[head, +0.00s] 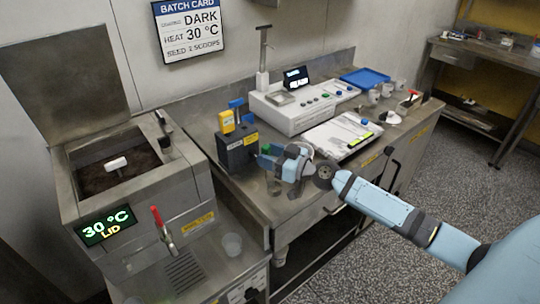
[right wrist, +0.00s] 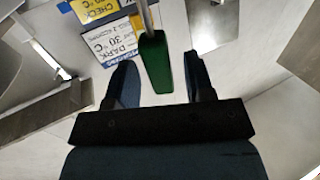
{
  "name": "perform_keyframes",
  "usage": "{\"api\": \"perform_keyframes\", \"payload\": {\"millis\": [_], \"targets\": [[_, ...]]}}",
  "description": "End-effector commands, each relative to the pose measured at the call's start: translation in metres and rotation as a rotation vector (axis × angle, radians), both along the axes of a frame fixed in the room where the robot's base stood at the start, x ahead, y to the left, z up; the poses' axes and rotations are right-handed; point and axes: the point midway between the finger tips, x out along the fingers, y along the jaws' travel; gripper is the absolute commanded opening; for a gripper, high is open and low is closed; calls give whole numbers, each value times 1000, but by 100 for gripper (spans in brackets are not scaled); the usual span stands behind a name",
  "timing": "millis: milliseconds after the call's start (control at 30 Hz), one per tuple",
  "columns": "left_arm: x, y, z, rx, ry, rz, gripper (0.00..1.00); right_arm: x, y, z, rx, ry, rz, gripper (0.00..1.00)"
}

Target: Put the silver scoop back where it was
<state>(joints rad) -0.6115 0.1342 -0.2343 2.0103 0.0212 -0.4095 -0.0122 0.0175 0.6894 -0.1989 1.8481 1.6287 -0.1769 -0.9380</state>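My right gripper (head: 264,160) is at the front left of the steel table (head: 262,205), beside a dark box (head: 236,148). In the right wrist view its two fingers (right wrist: 163,75) are apart. A green handle (right wrist: 155,62) with a silver shaft (right wrist: 146,18) reaches between the fingertips, with a visible gap to the right finger. A small green spot also shows by the gripper in the head view. The shaft's far end is out of view, so I cannot tell whether this is the silver scoop. My left gripper is not in view.
A blue-handled item (head: 236,104) and a yellow device (head: 226,121) are at the dark box.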

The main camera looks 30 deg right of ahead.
Motion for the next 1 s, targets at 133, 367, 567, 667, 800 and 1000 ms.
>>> {"api": "perform_keyframes", "payload": {"millis": [133,367,567,667,800,1000], "targets": [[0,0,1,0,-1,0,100,0,0,1,0,0,0,48],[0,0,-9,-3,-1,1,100,-17,-9,-3,-1,2,0,48],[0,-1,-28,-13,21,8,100,-54,-27,-5,-2,4,1,48],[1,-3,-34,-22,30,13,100,-70,-35,-5,0,2,0,48],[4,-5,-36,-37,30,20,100,-89,-45,-3,1,2,0,48],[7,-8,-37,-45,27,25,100,-104,-53,0,0,0,0,48]]}}
